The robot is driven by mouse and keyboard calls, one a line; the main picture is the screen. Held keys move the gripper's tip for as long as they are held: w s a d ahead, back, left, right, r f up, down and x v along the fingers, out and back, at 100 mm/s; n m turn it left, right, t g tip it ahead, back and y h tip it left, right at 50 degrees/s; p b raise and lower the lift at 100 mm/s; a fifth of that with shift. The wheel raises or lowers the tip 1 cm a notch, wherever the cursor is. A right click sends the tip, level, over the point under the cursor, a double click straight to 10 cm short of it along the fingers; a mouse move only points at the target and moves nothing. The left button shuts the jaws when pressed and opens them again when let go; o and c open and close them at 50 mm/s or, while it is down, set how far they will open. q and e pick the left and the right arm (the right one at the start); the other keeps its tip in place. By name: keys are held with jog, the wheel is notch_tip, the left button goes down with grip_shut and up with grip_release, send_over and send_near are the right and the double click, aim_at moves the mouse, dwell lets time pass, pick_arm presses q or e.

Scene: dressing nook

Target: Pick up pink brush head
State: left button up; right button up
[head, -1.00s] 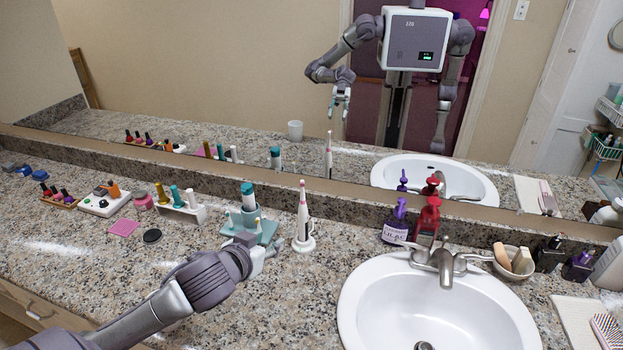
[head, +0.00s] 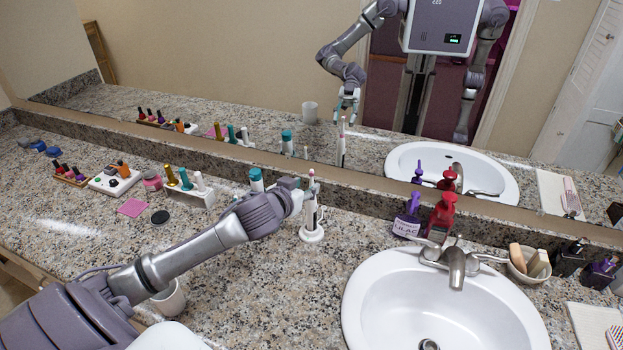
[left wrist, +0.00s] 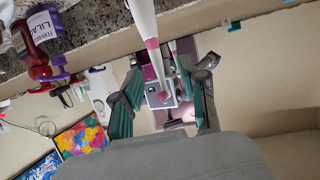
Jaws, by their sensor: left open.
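The pink brush head (head: 311,178) tops a white and dark electric toothbrush (head: 311,222) that stands upright in its white base on the counter. My left gripper (head: 304,188) is at the brush's upper part, and its fingers are mostly hidden there. In the left wrist view, the white brush neck with a pink band (left wrist: 152,44) points in from the top towards the gap between the teal fingers of my left gripper (left wrist: 160,98). The fingers are apart; contact cannot be told. My right gripper shows directly in neither view.
A teal-capped bottle (head: 256,180) stands behind my left forearm. Purple (head: 408,218) and red (head: 441,215) pump bottles stand right of the toothbrush, by the sink (head: 440,310). A white cup (head: 170,298) is below my left arm. The mirror (head: 250,60) runs along the back.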

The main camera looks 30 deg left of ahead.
aim_at(311, 183)
pick_arm(q)
jog(key=x, duration=0.4)
jog(key=shift+d+r+p, duration=0.1)
jog(key=shift+r+p, duration=0.05)
jog(key=shift+p, duration=0.15)
jog(key=shift+w, duration=0.2)
jog(key=shift+s, duration=0.1)
jog(key=shift+c, duration=0.6)
grip_shut()
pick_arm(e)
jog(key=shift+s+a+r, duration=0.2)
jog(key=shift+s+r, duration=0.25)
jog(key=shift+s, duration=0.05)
